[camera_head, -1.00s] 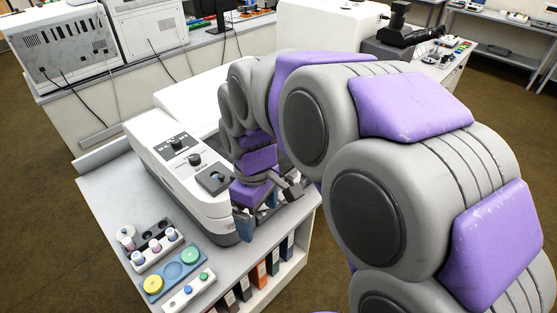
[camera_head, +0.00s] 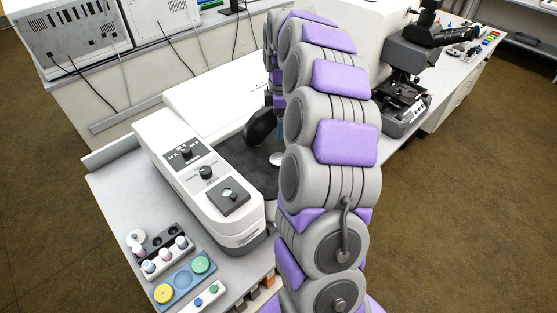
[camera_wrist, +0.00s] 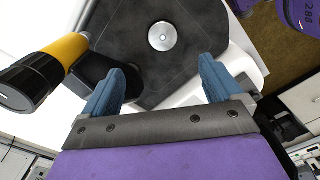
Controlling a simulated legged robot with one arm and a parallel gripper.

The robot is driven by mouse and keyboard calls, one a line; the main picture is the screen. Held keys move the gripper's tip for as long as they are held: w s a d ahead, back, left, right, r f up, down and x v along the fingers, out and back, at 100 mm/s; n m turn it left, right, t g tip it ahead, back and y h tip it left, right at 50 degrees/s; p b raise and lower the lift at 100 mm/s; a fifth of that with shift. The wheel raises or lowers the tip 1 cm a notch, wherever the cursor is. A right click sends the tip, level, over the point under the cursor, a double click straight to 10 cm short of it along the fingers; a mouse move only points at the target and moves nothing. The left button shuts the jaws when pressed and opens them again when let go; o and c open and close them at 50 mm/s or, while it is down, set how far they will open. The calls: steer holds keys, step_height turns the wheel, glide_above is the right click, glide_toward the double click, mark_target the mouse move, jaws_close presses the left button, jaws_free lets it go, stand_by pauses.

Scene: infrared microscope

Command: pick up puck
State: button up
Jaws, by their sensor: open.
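In the head view, the puck (camera_head: 276,159) is a pale disc on the dark plate, left of my arm. My gripper (camera_wrist: 162,68) is open and empty, its two blue fingers wide apart. In the wrist view the puck appears beyond the fingertips, between their lines and not touched. In the head view my gripper is mostly hidden behind my arm.
A black and yellow cylindrical part (camera_wrist: 45,70) stands left of the plate, close to the left finger. The white instrument housing (camera_head: 195,175) and a bench with coloured discs and vials (camera_head: 170,255) lie left. A black microscope (camera_head: 405,90) stands right.

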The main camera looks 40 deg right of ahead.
steer(key=b, duration=0.2)
glide_above(278, 159)
step_height(278, 159, down, 10)
steer(key=shift+r, duration=0.2)
steer(key=shift+d+f, duration=0.2)
steer(key=shift+f, duration=0.2)
step_height(278, 159, down, 4)
steer(key=shift+d+f+b, duration=0.1)
steer(key=shift+f+b, duration=0.1)
steer(key=shift+b, duration=0.35)
steer(key=shift+f, duration=0.15)
steer(key=shift+a, duration=0.3)
steer(key=shift+d, duration=0.1)
steer(key=c, duration=1.5)
